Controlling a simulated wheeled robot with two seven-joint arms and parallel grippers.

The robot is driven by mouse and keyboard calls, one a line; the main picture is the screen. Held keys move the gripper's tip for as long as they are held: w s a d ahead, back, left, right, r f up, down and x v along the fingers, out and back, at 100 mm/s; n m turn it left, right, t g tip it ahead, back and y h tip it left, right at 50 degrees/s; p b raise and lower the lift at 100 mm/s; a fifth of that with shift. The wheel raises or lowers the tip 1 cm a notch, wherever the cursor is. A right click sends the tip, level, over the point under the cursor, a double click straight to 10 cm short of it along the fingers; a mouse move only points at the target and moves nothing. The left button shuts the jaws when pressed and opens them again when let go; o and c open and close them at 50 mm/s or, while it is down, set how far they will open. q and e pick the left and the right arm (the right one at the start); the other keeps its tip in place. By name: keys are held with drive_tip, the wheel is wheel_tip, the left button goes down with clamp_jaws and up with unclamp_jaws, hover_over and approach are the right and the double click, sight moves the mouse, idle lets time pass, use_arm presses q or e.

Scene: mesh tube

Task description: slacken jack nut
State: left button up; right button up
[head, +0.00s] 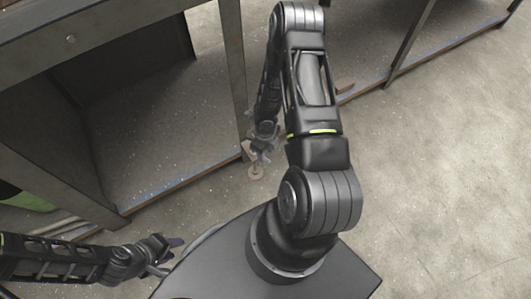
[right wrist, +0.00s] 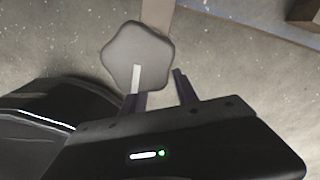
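A grey, rounded five-lobed knob (right wrist: 137,50), which I take to be the jack nut, is in the upper middle of the right wrist view. In the head view a small pale disc (head: 256,173) by the foot of the table leg seems to be the same part. My right gripper (head: 262,158) is just above it. In the right wrist view its fingers (right wrist: 160,86) are apart; the left one overlaps the knob's lower edge, the right one is beside it. Contact cannot be told. My left gripper (head: 167,257) is open and empty at lower left.
A metal workbench (head: 145,207) with a low shelf stands at left; its leg (head: 236,70) is close to my right gripper. Another bench frame (head: 405,52) is at the back right. The concrete floor at right is clear.

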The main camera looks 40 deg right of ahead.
sight(253, 136)
wheel_tip(253, 136, up, 4)
drive_tip(key=shift+r+p, duration=0.1)
drive_tip(key=shift+p, duration=0.65)
